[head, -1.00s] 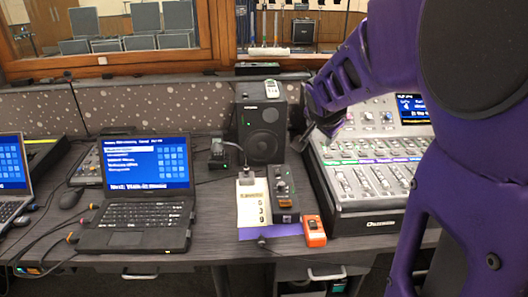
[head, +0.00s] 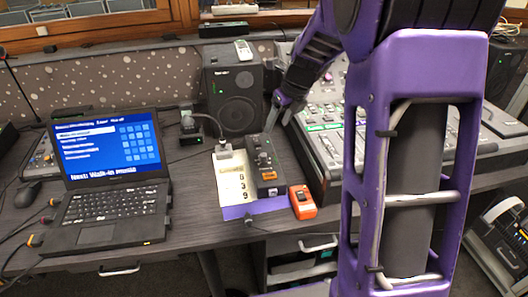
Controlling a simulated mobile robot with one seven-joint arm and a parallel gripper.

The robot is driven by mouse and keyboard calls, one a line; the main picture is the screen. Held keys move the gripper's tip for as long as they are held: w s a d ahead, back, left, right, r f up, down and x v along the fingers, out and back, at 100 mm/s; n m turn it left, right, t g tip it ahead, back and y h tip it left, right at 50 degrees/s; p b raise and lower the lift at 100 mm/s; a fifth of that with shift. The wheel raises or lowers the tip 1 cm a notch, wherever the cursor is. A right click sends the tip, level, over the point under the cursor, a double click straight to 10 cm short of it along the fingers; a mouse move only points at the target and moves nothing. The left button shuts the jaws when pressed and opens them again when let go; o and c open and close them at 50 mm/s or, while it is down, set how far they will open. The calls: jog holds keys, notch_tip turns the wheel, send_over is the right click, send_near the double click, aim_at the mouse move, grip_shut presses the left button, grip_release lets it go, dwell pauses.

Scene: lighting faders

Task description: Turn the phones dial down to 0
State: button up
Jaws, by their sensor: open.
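A small black box (head: 270,185) with a dark knob (head: 262,158) and an orange display or label stands on the desk, right of a cream card with large digits. Its lettering is too small to read, so I cannot tell if this knob is the phones dial or where it points. My gripper (head: 278,114) is open and empty in the head view. It appears above and just behind the box's far end, apart from the knob. Its fingers point downward, between the speaker and the mixing console.
A black speaker (head: 238,100) stands behind the box. The mixing console (head: 325,140) is to the right, partly hidden by my arm. An orange device (head: 302,202) lies near the front edge. A laptop (head: 108,175) and cables are at left. The cream card (head: 232,178) lies beside the box.

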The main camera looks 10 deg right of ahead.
aim_at(263, 155)
jog(key=b+x, duration=0.3)
jog(key=x, duration=1.3)
jog(key=shift+w, duration=0.1)
grip_shut()
